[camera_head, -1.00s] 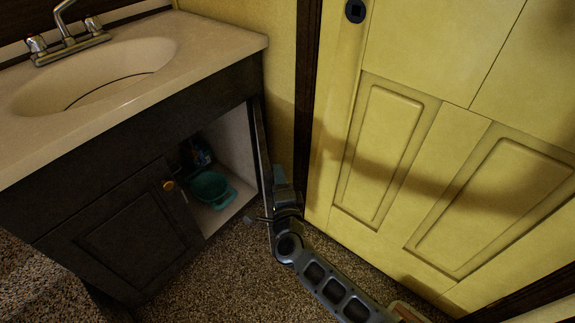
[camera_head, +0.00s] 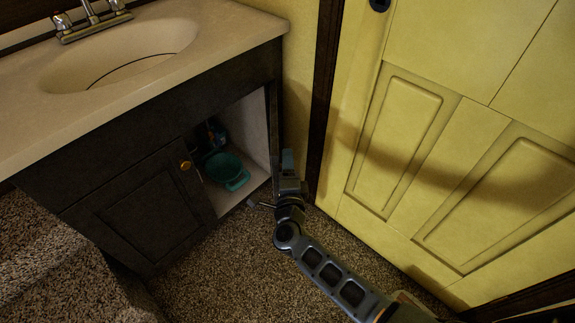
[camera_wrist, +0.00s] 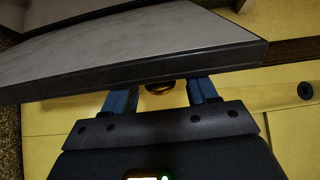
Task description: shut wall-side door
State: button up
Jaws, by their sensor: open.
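The wall-side door (camera_head: 275,140) of the dark sink cabinet stands open, seen nearly edge-on beside the wall. In the wrist view it is a pale grey panel (camera_wrist: 150,48) with a dark edge, crossing above my fingers. My gripper (camera_head: 288,166) is low on the wall side of the door, between it and the yellow room door. Whether the fingers touch the door cannot be told.
The other cabinet door (camera_head: 148,218) is shut, with a brass knob (camera_head: 186,165). The yellow room door (camera_head: 420,150) and wall bound the right side closely. Carpet (camera_head: 225,270) in front is clear.

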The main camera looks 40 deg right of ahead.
jog(key=v, duration=0.7)
jog(key=shift+s+a+p, duration=0.25)
jog(key=shift+s+p, duration=0.05)
jog(key=shift+p, duration=0.05)
dwell(0.4)
